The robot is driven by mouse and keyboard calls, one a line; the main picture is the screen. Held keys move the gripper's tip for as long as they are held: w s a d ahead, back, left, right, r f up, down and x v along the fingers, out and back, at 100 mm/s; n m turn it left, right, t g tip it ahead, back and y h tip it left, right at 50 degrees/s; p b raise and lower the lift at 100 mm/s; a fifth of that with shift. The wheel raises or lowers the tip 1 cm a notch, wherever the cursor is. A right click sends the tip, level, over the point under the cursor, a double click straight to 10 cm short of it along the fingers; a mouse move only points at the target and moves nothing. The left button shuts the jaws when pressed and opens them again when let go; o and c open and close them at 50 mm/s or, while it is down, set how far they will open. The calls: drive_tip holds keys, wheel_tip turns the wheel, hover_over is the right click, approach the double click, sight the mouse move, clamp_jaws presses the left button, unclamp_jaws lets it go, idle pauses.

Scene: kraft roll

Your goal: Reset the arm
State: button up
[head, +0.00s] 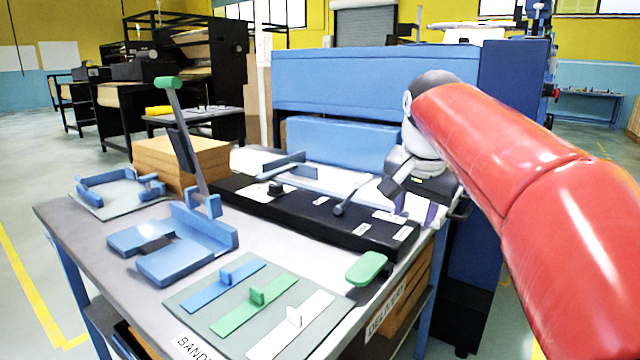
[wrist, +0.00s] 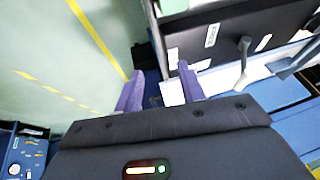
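My red arm reaches in from the right of the head view. My gripper (head: 416,212) points down at the right end of the workbench, beside the black panel. In the wrist view the two purple fingers of my gripper (wrist: 160,88) stand apart with nothing between them. Floor and the edge of the bench show past the fingertips. It is open and empty.
The workbench (head: 90,240) holds a black panel (head: 310,215) with levers, blue fixtures (head: 180,245) and a mat with blue, green and white strips (head: 250,300). A green paddle (head: 367,268) is at the bench's front edge. A blue machine (head: 370,80) stands behind. Floor at left is free.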

drive_tip(key=s+f+n, duration=0.3)
drive_tip(key=s+f, duration=0.6)
drive_tip(key=s, duration=0.3)
drive_tip(key=s+f+n+y, duration=0.1)
drive_tip(key=s+f+n, duration=0.3)
drive_tip(key=s+f, duration=0.6)
drive_tip(key=shift+s+a+f+t, duration=0.25)
drive_tip(key=shift+s+a+t, duration=0.05)
drive_tip(key=shift+s, duration=0.55)
